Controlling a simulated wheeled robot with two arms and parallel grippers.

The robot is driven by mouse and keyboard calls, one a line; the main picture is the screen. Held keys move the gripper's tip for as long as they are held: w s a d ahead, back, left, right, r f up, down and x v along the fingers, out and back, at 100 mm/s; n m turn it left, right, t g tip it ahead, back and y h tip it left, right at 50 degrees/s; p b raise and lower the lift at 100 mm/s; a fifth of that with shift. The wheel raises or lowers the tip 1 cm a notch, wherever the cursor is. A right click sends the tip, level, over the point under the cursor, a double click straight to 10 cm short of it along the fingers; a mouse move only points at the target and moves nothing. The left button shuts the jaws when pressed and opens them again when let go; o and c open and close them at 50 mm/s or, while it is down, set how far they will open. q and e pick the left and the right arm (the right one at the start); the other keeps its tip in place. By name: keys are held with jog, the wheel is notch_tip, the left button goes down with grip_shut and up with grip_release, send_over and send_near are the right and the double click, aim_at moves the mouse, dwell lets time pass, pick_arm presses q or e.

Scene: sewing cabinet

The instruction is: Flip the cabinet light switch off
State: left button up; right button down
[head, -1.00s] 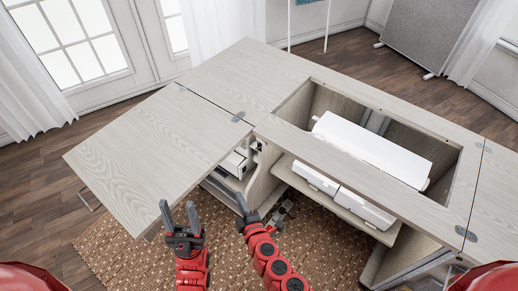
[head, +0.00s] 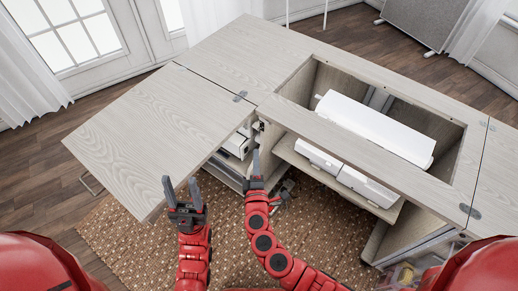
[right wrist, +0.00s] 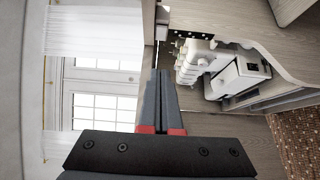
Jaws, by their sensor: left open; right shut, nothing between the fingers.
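The pale wood sewing cabinet (head: 200,100) stands open in the head view. In the right wrist view a small white piece (right wrist: 162,22) shows just beyond my fingertips. My right gripper (head: 256,158) is shut and empty, its tips pointing up just below that fitting. Its closed fingers also show in the right wrist view (right wrist: 160,80). My left gripper (head: 183,187) is open and empty, in front of the left leaf.
White items (right wrist: 235,75) stand on the shelf beside my right fingers. The left leaf's edge overhangs close to both grippers. A woven rug (head: 130,240) covers the floor.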

send_near(263, 121)
jog(key=w+a, duration=0.2)
jog(key=a, duration=0.1)
jog(key=w+d+p, duration=0.1)
jog(key=w+d, duration=0.1)
jog(key=w, duration=0.1)
jog(key=shift+d, duration=0.15)
jog(key=shift+w+d, duration=0.35)
